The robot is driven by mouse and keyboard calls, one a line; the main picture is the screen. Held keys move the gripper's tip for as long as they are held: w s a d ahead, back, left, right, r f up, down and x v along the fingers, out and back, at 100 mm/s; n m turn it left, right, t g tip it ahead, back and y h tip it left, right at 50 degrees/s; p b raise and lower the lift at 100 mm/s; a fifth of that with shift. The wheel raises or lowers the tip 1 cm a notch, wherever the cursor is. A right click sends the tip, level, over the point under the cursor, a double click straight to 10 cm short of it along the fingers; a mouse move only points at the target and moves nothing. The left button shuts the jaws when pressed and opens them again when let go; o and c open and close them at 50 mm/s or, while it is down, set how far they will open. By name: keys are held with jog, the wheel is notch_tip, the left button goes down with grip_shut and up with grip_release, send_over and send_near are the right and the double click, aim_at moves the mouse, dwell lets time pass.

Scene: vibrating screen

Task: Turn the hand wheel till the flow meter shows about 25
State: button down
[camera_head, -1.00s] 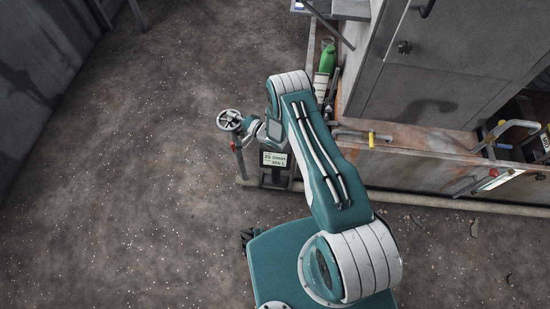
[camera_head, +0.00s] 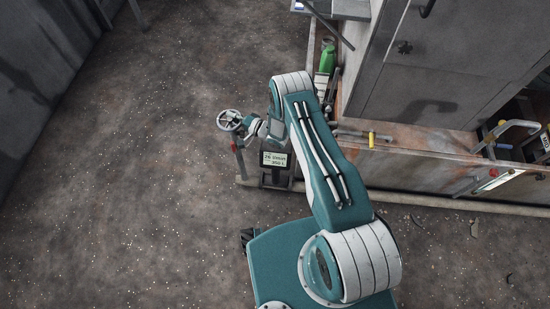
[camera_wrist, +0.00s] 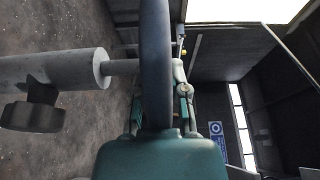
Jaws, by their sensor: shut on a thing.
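The hand wheel (camera_head: 221,123) is a grey spoked wheel at the left end of my arm in the head view. In the wrist view its dark rim (camera_wrist: 156,50) stands upright between my fingers. My gripper (camera_wrist: 160,105) is shut on this rim; in the head view my gripper (camera_head: 245,126) is at the wheel's right side. The flow meter (camera_head: 274,160) is a dark box with a lit screen below the wrist. Its upper line looks like 26 and its lower line like 350 L, but the digits are small.
A grey shaft with a dark knob (camera_wrist: 34,110) lies left of the rim in the wrist view. A pipe (camera_head: 410,198) runs low along the rusty machine wall (camera_head: 425,160). A green bottle (camera_head: 327,59) stands behind the arm. The floor to the left is clear.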

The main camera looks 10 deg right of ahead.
jog(key=shift+s+f, duration=0.1)
jog(key=shift+f, duration=0.15)
dwell(0.3)
jog(key=shift+d+m+t+h, duration=0.1)
jog(key=shift+m+t+h, duration=0.5)
jog(key=shift+t+h, duration=0.1)
dwell(2.2)
jog(key=c, duration=0.9)
grip_release()
jog(key=v, duration=0.6)
jog(key=shift+r, duration=0.2)
